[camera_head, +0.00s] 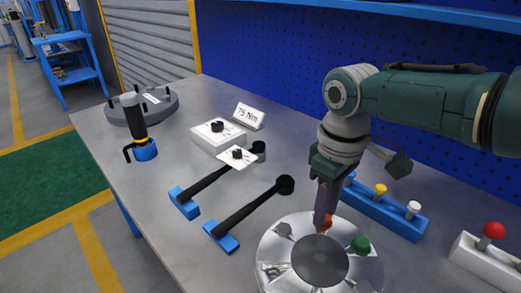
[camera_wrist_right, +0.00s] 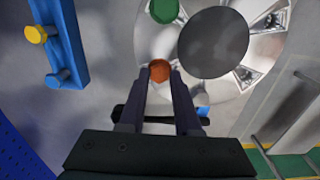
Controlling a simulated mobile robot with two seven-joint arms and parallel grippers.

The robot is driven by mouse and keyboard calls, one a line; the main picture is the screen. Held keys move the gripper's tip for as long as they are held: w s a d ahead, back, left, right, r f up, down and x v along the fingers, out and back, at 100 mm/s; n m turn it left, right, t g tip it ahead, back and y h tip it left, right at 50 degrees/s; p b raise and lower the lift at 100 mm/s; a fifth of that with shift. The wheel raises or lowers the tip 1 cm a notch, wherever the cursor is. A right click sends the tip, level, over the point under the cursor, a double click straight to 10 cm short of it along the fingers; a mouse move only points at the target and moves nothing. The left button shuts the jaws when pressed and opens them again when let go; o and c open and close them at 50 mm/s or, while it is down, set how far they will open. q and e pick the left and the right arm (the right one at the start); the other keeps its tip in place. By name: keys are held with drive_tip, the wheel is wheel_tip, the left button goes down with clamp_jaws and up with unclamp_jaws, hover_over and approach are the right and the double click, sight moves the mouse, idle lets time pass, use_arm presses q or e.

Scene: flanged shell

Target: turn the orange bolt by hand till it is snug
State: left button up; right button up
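The orange bolt (camera_head: 327,222) stands at the back rim of the round silver flanged shell (camera_head: 272,262), which has a dark grey disc in its middle. My right gripper (camera_head: 322,222) points down at it from above. In the right wrist view the two fingertips (camera_wrist_right: 160,74) lie one on each side of the orange bolt head (camera_wrist_right: 159,71), with no clear gap, so the gripper looks shut on it. The bolt's lower part is hidden. A green bolt (camera_head: 360,245) sits in the rim to the right. My left gripper is not in view.
A blue rack (camera_head: 385,213) with blue, yellow and white bolts stands right of the shell. A red-knobbed block (camera_head: 490,255) is at far right. Two black-and-blue wrenches (camera_head: 250,207) lie left. A "75 Nm" sign (camera_head: 249,116), a white box (camera_head: 219,135) and a grey disc (camera_head: 165,105) are behind.

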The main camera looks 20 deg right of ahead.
drive_tip(key=o, duration=0.4)
drive_tip(key=shift+r, duration=0.1)
drive_tip(key=shift+r, duration=0.35)
wheel_tip(320, 180, up, 9)
drive_tip(key=p, duration=0.3)
